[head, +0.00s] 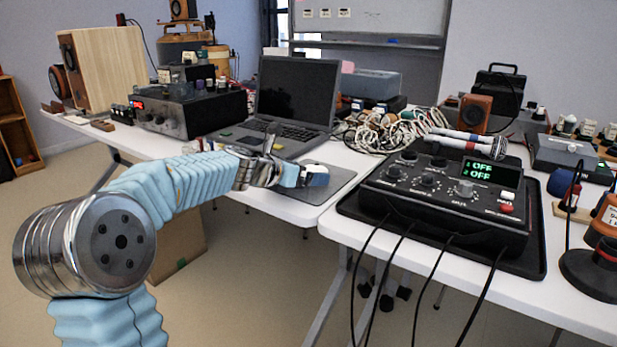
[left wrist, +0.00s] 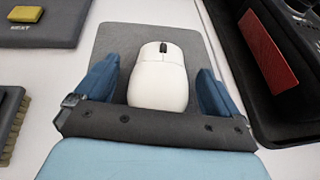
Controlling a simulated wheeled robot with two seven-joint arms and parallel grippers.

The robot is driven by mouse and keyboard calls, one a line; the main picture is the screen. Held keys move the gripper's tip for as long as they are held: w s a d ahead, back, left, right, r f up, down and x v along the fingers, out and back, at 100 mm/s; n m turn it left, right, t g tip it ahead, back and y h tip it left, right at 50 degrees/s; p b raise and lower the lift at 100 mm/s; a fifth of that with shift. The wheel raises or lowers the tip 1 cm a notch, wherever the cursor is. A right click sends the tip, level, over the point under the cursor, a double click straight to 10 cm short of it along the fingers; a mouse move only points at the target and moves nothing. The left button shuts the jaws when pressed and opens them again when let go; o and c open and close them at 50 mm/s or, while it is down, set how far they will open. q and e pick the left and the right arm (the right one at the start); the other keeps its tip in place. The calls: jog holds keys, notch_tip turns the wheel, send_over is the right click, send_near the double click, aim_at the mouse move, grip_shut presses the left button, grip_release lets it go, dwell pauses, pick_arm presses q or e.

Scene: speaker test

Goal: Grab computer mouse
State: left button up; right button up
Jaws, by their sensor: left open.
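A white computer mouse (left wrist: 158,78) with a dark scroll wheel lies on a grey mouse pad (left wrist: 115,40) in the left wrist view. My left gripper (left wrist: 155,88) is open, with one blue finger on each side of the mouse and a visible gap to both. In the head view the mouse (head: 317,174) shows partly behind my left gripper (head: 297,174), on the pad (head: 338,184) near the table's front edge. My right gripper is in neither view.
An open laptop (head: 297,92) stands behind the pad. A black control box (head: 445,195) showing OFF sits on a dark tray to the right. Tangled cables (head: 380,130) lie behind. A dark device with a yellow block (left wrist: 26,13) is at the left wrist view's upper left.

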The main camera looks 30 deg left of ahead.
pick_arm(q)
jog(key=c, duration=1.1)
jog(key=shift+r, duration=0.15)
